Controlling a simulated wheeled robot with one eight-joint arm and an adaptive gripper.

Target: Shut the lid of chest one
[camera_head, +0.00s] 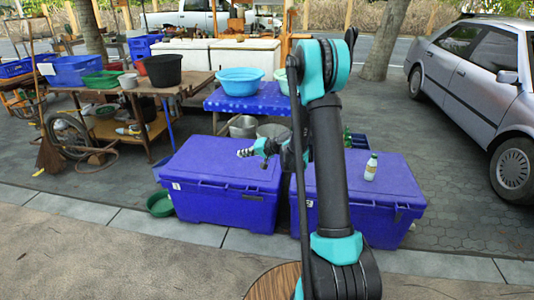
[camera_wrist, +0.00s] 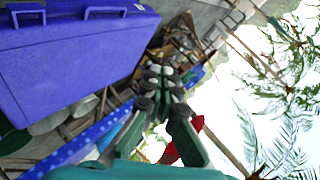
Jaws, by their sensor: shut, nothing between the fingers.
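Two blue chests stand side by side on the pavement: a left chest (camera_head: 215,205) and a right chest (camera_head: 385,215). I cannot tell which is chest one. The left lid (camera_head: 205,160) and the right lid (camera_head: 395,180) both look down on their boxes; a small gap cannot be ruled out. My gripper (camera_head: 241,153) points left, in front of or above the left lid's right part, shut and empty. The wrist view shows its closed fingers (camera_wrist: 159,74) apart from a blue chest (camera_wrist: 65,65) at upper left.
A bottle (camera_head: 371,167) stands on the right chest. Behind are a blue-covered table (camera_head: 250,103) with basins and a cluttered workbench (camera_head: 135,110). A green basin (camera_head: 160,204) lies left of the left chest. A car (camera_head: 480,85) is at right. The front pavement is mostly clear.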

